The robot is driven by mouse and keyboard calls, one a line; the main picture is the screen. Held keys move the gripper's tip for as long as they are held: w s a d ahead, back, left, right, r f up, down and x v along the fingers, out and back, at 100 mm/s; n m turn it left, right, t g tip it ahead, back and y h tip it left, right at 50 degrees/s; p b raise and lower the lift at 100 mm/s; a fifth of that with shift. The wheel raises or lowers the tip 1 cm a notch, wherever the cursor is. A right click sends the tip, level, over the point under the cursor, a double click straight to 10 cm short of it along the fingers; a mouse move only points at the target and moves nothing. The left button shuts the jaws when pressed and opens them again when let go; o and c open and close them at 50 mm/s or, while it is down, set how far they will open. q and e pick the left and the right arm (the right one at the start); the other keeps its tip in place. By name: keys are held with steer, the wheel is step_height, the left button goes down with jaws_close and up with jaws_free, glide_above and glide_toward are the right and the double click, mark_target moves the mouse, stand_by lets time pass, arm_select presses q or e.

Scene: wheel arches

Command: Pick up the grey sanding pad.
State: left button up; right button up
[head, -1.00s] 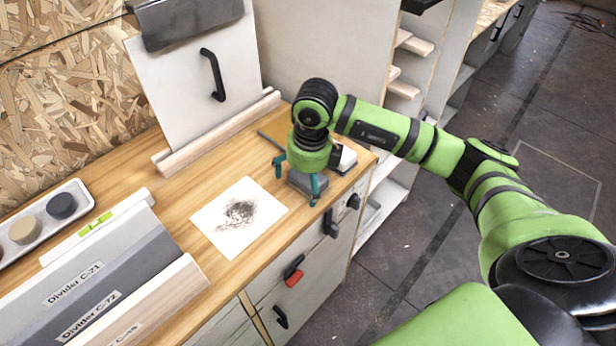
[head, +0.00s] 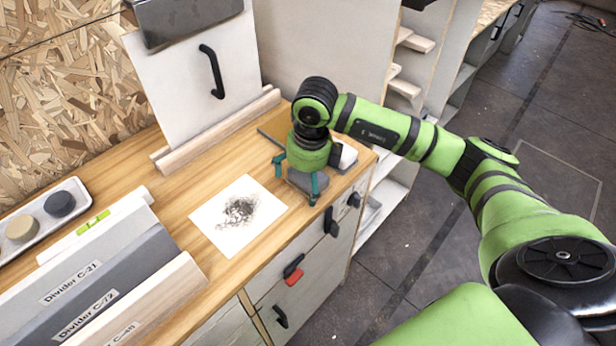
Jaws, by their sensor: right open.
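The grey sanding pad (head: 307,182) lies on the wooden worktop near its right front corner. My right gripper (head: 297,178) points down over it. Its teal fingers are spread apart, one to the left of the pad and one at its front right. The gripper body hides the pad's rear part. I cannot tell whether the fingers touch the pad. My left gripper is not in view.
A white sheet with dark smudges (head: 214,232) lies left of the gripper. A pale and grey block (head: 346,157) sits just behind the gripper. Divider panels (head: 150,262) and a white tray with round pads (head: 78,189) are at left. The worktop edge drops to drawers with handles.

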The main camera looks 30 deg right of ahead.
mark_target(307, 175)
steer(key=c, duration=1.2)
steer(key=shift+o, duration=0.2)
steer(key=shift+r+p, duration=0.4)
steer(key=r, duration=0.1)
steer(key=r+b, duration=0.2)
steer(key=r, duration=0.1)
steer(key=shift+s+d, duration=0.3)
steer(key=shift+d, duration=0.1)
steer(key=shift+s+d+r+b, duration=0.55)
steer(key=shift+s+d+r, duration=0.6)
steer(key=shift+s, duration=0.3)
steer(key=shift+s+d+r+b, duration=0.5)
steer(key=shift+s+d+r, duration=0.55)
steer(key=shift+s, duration=0.35)
steer(key=shift+s+d+r+b, duration=0.55)
steer(key=shift+s+d+r, duration=0.6)
steer(key=shift+s, duration=0.3)
steer(key=shift+a, duration=0.1)
